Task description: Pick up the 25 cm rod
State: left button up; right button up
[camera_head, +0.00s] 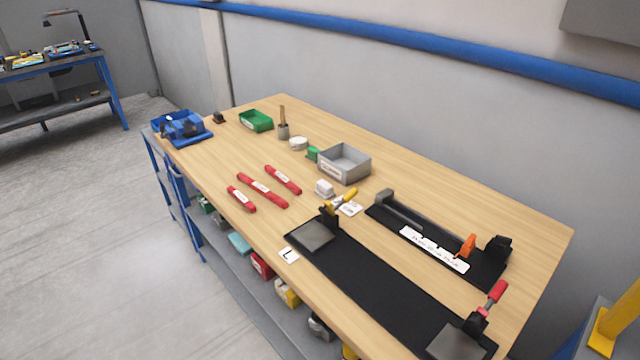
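Three red rods with white labels lie apart, roughly parallel, on the wooden workbench (420,190), left of its middle. The shortest-looking red rod (234,192) is nearest the front edge. The longest-looking red rod (275,198) lies in the middle. A medium-looking red rod (274,173) lies farthest back. The label print is too small to read, so I cannot tell from it which rod is 25 cm. Neither of my grippers is in view.
A black fixture (380,288) with yellow- and red-handled clamps lies at the front right, beside a black gauge base (485,273). A grey bin (345,164), white block (324,188), green tray (256,121) and blue vise-like tool (184,128) stand around the rods. Bench space left of the rods is clear.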

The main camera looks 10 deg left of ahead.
aim_at(259, 188)
jog(key=i+j+z, duration=0.2)
jog(key=j+z, duration=0.2)
jog(key=j, duration=0.25)
jog(key=i+j+z, duration=0.1)
jog(key=j+z, duration=0.3)
jog(key=j, duration=0.25)
jog(key=j+z, duration=0.35)
jog(key=j, duration=0.35)
